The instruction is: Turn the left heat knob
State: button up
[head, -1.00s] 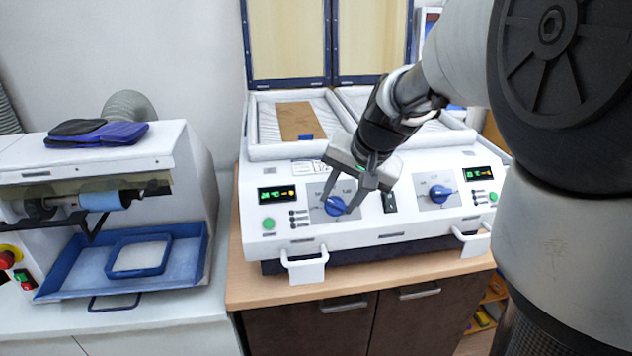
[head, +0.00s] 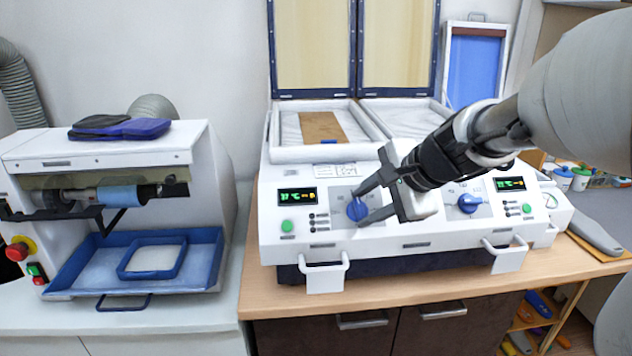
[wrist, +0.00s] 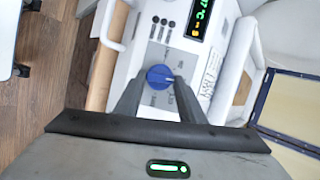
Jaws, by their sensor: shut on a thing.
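The left heat knob (head: 357,209) is a round blue dial on a grey plate at the left of the white heating machine's front panel (head: 410,235). My gripper (head: 360,206) reaches in from the right, its two fingers shut on the knob from either side. In the wrist view the blue knob (wrist: 160,77) sits between the fingertips, with a pale pointer mark toward its right side. The left display (head: 297,197) shows lit green and orange characters, too small to read surely. The right knob (head: 468,203) is blue and untouched.
White handles (head: 325,272) stick out below the panel. A roller machine with a blue tray (head: 75,275) stands at the left. The raised lid (head: 312,50) stands behind.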

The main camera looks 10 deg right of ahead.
jog(key=shift+m, duration=0.6)
jog(key=shift+b, duration=0.3)
jog(key=o, duration=1)
jog(key=shift+o, duration=0.2)
